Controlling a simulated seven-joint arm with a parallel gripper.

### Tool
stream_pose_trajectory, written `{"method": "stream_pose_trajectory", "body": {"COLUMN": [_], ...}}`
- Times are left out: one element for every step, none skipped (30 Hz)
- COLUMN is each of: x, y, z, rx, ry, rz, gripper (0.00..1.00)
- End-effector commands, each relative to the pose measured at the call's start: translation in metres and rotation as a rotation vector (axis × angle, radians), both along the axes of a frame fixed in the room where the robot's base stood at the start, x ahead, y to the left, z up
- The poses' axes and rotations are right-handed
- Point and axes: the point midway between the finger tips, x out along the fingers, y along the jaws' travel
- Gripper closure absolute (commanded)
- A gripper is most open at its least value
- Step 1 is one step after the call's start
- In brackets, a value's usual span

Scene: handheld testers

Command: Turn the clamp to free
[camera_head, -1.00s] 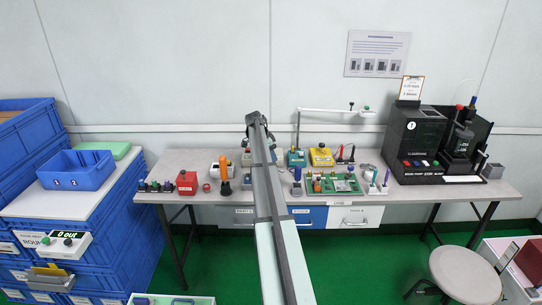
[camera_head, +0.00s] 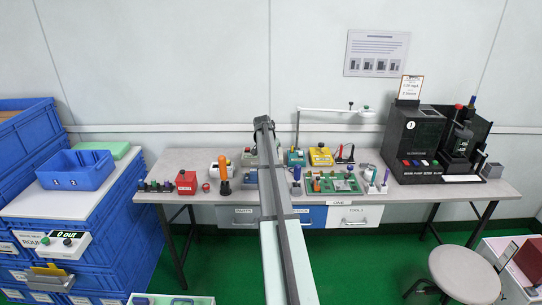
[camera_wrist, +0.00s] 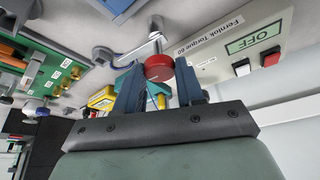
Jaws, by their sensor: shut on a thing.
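In the wrist view, the two dark blue fingers of my gripper (camera_wrist: 157,80) are closed on a red round knob (camera_wrist: 158,67). The knob is on the end of a bright metal clamp lever (camera_wrist: 156,34). In the head view, my arm covers the gripper and the clamp, so the grip shows only in the wrist view.
Red and white switches (camera_wrist: 256,63) are on the unit right of the knob. In the head view, a yellow tester (camera_head: 320,156) and an orange-handled tester (camera_head: 224,170) stand on the bench (camera_head: 420,200) either side of my arm.

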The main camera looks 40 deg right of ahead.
Motion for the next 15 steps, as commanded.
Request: {"method": "stream_pose_trajectory", "body": {"x": [-0.0013, -0.0013, -0.0012, -0.0012, -0.0013, -0.0013, -0.0014, -0.0014, -0.0014, -0.0013, -0.0014, -0.0013, -0.0013, -0.0013, -0.0012], "y": [0.0000, 0.0000, -0.0001, -0.0002, -0.0004, -0.0005, -0.0006, -0.0006, -0.0006, -0.0007, -0.0006, -0.0006, -0.0006, -0.0006, -0.0007], "z": [0.0001, 0.0001, 0.0000, 0.0001, 0.0001, 0.0000, 0.0001, 0.0001, 0.0001, 0.0001, 0.0001, 0.0001, 0.0000, 0.0000, 0.0000], "rx": [0.000, 0.001, 0.001, 0.000, 0.000, 0.000, 0.000, 0.000, 0.000, 0.000, 0.000, 0.000, 0.000, 0.000, 0.000], "ry": [0.000, 0.000, 0.000, 0.000, 0.000, 0.000, 0.000, 0.000, 0.000, 0.000, 0.001, 0.001, 0.000, 0.001, 0.001], "rz": [0.022, 0.033, 0.048, 0.056, 0.065, 0.076, 0.081, 0.086, 0.092, 0.095, 0.098, 0.101, 0.103, 0.104, 0.104], "gripper": [0.93, 0.93, 0.93, 0.93, 0.93, 0.93, 0.93, 0.93, 0.93, 0.93, 0.93, 0.93, 0.93, 0.93, 0.93]}}
